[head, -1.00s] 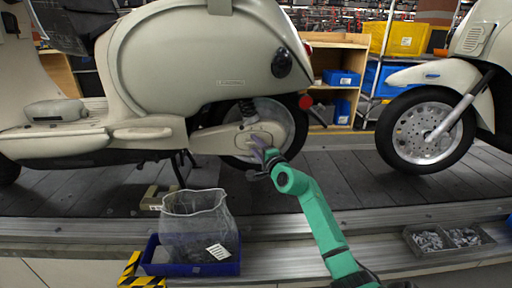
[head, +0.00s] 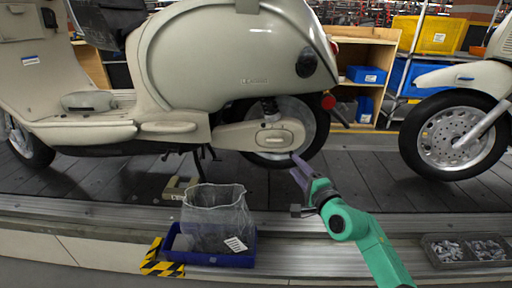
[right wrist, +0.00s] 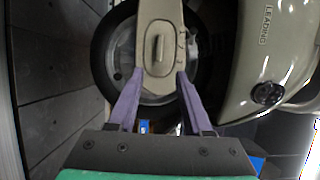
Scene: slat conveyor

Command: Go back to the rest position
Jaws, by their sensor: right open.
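My right gripper (head: 297,166) is in front of the rear wheel of the cream scooter (head: 225,55), over the slat conveyor. In the right wrist view its two purple fingers (right wrist: 158,76) are spread apart with nothing between them. Beyond them show the scooter's rear wheel (right wrist: 121,50) and the cream engine cover (right wrist: 158,25) with its oblong raised part. My right arm (head: 372,250) is green and comes in from the lower right. My left gripper is not in view.
A blue tray (head: 210,260) with a clear bag (head: 216,215) stands at the conveyor's front edge, beside a yellow-black striped block (head: 160,262). A grey bin of small parts (head: 466,250) is at the right. A second scooter's front wheel (head: 452,135) stands on the conveyor (head: 365,175).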

